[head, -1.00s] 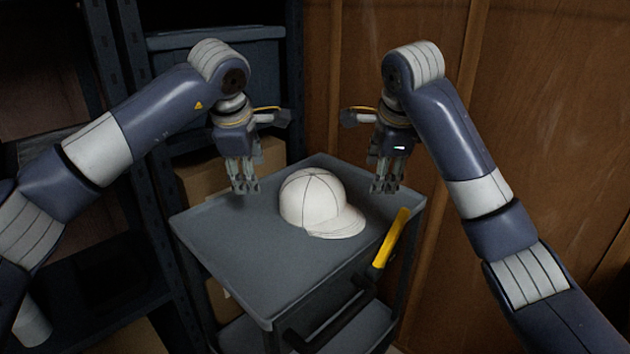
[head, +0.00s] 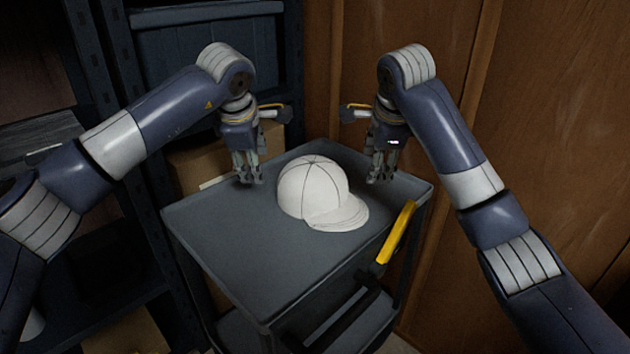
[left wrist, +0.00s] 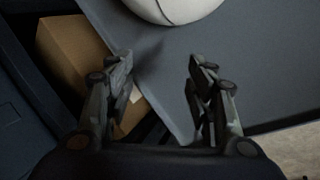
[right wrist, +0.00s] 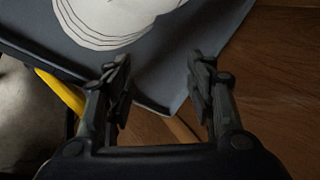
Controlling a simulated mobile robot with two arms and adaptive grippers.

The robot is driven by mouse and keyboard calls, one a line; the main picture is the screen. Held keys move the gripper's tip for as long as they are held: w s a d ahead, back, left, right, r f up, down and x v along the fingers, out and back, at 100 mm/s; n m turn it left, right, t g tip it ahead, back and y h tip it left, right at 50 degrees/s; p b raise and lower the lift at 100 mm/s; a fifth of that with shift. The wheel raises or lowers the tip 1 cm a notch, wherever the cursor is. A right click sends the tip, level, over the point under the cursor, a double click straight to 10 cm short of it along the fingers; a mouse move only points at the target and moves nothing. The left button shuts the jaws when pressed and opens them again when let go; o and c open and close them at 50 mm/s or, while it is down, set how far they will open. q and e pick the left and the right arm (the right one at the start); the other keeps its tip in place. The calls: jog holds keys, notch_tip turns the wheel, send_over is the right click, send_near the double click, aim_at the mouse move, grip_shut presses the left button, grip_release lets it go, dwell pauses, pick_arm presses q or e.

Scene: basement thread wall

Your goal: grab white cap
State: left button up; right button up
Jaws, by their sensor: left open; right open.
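A white cap (head: 313,188) with dark seams sits upright on the top of a grey cart (head: 235,258), its brim toward the lower right. My left gripper (head: 248,180) is open and empty, to the left of the cap and apart from it. My right gripper (head: 381,179) is open and empty, to the right of the cap near the cart's back right corner. The cap also shows at the top of the left wrist view (left wrist: 178,8) and at the upper left of the right wrist view (right wrist: 112,18).
A yellow handle (head: 397,232) stands along the cart's right edge. Cardboard boxes (head: 205,165) and a dark metal shelf (head: 145,215) are behind and left. A wooden wall (head: 540,130) is close on the right. The cart top's front left is clear.

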pick_arm(q)
jog(key=x, duration=0.9)
jog(key=shift+f, duration=0.2)
pick_arm(e)
jog(key=x, duration=0.9)
jog(key=shift+f, duration=0.15)
pick_arm(q)
jog(key=shift+w+d+r, duration=0.1)
jog(key=shift+d, duration=0.35)
pick_arm(e)
jog(key=shift+w+a, duration=0.1)
jog(key=shift+a, duration=0.3)
pick_arm(q)
jog(key=shift+d+r, duration=0.1)
jog(key=shift+d, duration=0.2)
pick_arm(e)
jog(key=shift+a, duration=0.35)
